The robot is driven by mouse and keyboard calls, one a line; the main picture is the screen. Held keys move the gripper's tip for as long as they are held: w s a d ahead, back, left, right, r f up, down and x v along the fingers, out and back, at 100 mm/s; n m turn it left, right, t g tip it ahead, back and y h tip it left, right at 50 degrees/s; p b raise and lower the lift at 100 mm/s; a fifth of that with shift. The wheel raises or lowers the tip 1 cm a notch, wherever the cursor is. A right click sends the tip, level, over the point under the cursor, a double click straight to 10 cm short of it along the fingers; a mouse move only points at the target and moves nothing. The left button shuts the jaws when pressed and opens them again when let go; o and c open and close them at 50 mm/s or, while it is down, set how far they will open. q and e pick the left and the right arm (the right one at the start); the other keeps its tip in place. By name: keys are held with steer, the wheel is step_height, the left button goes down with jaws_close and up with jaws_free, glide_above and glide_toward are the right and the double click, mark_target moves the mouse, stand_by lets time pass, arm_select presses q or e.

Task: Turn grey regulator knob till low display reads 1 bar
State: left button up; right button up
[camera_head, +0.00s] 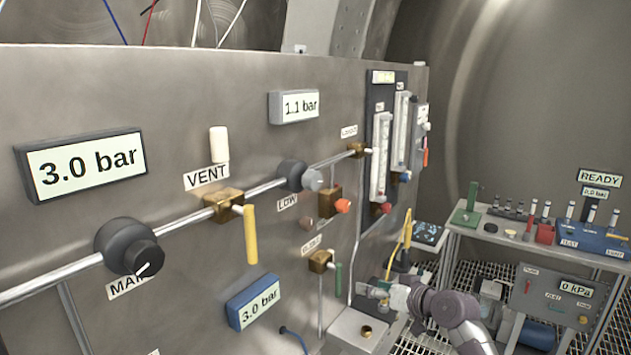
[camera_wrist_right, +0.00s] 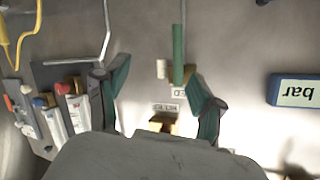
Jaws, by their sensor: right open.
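The grey regulator knob (camera_head: 313,180) sits on its dark round body on the horizontal pipe, above the LOW label (camera_head: 287,202). The low display (camera_head: 297,106), in a light grey frame above it, reads 1.1 bar. My right gripper (camera_head: 372,290) is below and to the right of the knob, near the panel's lower right, apart from the knob. In the right wrist view my right gripper (camera_wrist_right: 160,88) is open, its two green-padded fingers spread. A green handle (camera_wrist_right: 178,55) shows between them, with nothing visibly gripped. My left gripper is not in view.
The black main knob (camera_head: 143,257) and yellow vent lever (camera_head: 250,234) are on the left. A brass valve with a red knob (camera_head: 342,206) is beside the grey knob. A blue 3.0 bar display (camera_head: 253,302) is lower. Flow tubes (camera_head: 381,157) stand to the right.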

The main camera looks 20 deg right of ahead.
steer(key=s+a+r+n+t+y, duration=0.1)
steer(key=s+r+n+y, duration=0.1)
steer(key=r, duration=0.7)
steer(key=s+a+r+n+y, duration=0.1)
steer(key=a+r+y, duration=0.1)
steer(key=r, duration=0.7)
steer(key=n+y, duration=0.2)
steer(key=n, duration=0.2)
glide_toward(317, 182)
steer(key=p+x, duration=0.6)
steer(key=x, duration=0.4)
steer(key=shift+r, duration=0.1)
arm_select(q)
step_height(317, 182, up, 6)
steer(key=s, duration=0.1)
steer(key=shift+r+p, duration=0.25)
steer(key=shift+p, duration=0.05)
arm_select(e)
steer(key=shift+w+a, duration=0.2)
steer(key=shift+w, duration=0.05)
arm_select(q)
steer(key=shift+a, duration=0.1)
arm_select(e)
steer(key=shift+c, duration=0.2)
